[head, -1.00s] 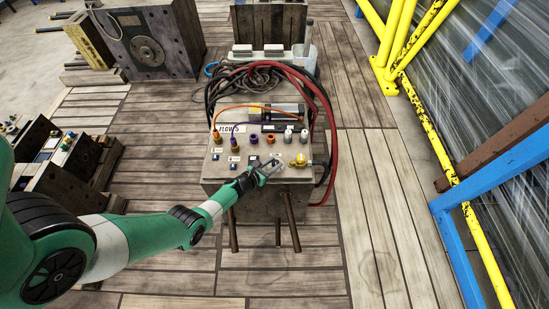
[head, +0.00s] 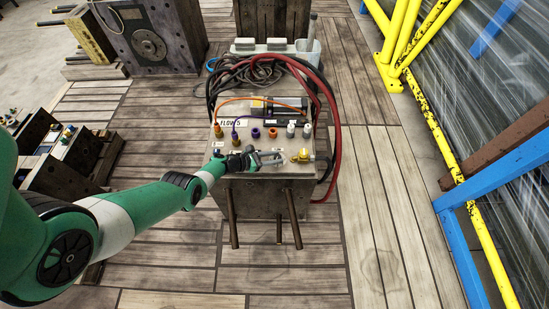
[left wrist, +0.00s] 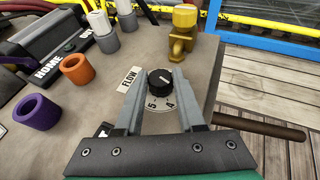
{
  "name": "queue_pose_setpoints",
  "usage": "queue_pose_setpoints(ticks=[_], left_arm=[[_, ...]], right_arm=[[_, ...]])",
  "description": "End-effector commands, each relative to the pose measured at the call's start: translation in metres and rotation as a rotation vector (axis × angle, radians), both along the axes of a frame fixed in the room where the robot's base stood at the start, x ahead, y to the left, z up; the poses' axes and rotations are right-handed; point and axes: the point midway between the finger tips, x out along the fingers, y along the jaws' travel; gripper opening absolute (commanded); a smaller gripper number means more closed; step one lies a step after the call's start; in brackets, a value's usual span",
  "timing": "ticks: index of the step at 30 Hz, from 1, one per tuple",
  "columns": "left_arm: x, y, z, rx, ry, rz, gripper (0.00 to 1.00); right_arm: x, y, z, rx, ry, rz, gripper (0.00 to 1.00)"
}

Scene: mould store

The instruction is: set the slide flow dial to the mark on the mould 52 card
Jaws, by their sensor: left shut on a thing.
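The black flow dial (left wrist: 160,82) sits on the grey block beside a small "FLOW" label (left wrist: 131,79). A pale pointer line crosses its top, and figures 5 and 4 show on the scale on its near side. My left gripper (head: 281,158) reaches in over the front of the block. In the left wrist view its fingers (left wrist: 160,78) are shut on the dial, one on each side. A white card (head: 229,123) reading "FLOW 5" lies at the block's back left; I cannot tell whether it is the mould 52 card. My right gripper is not in view.
A brass valve (head: 302,156) stands close to the right of the dial. Orange (left wrist: 77,68) and purple (left wrist: 37,112) collars stand to the left. Red and black hoses (head: 333,110) loop behind and right of the block. Yellow rails (head: 402,45) stand at the right.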

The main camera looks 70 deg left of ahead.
Motion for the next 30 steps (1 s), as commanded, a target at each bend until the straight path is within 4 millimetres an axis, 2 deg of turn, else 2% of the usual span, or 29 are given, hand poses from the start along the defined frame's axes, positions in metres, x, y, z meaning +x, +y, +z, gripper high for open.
queue_pose_setpoints(ticks=[5, 6, 10, 19, 23, 26, 30], left_arm=[[0.001, 0.001, 0.002, 0.001, -0.005, -0.001, 0.00], [0.001, 0.000, 0.002, 0.001, -0.005, -0.001, 0.43], [0.000, 0.001, 0.002, 0.001, -0.004, 0.000, 0.67], [0.000, 0.000, 0.001, 0.000, -0.002, 0.000, 0.68], [-0.004, -0.001, 0.006, 0.000, -0.002, -0.001, 0.68], [-0.015, -0.001, 0.014, -0.001, -0.003, -0.002, 0.68], [-0.043, -0.002, 0.028, 0.000, -0.002, -0.001, 0.68]], right_arm=[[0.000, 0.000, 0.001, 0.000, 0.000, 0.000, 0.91], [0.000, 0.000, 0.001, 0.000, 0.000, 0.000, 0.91], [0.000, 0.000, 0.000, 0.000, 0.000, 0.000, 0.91], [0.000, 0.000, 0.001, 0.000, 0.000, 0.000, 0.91], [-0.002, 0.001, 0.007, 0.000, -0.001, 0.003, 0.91], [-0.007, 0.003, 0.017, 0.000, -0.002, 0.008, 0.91], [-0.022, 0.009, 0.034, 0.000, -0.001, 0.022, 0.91]])
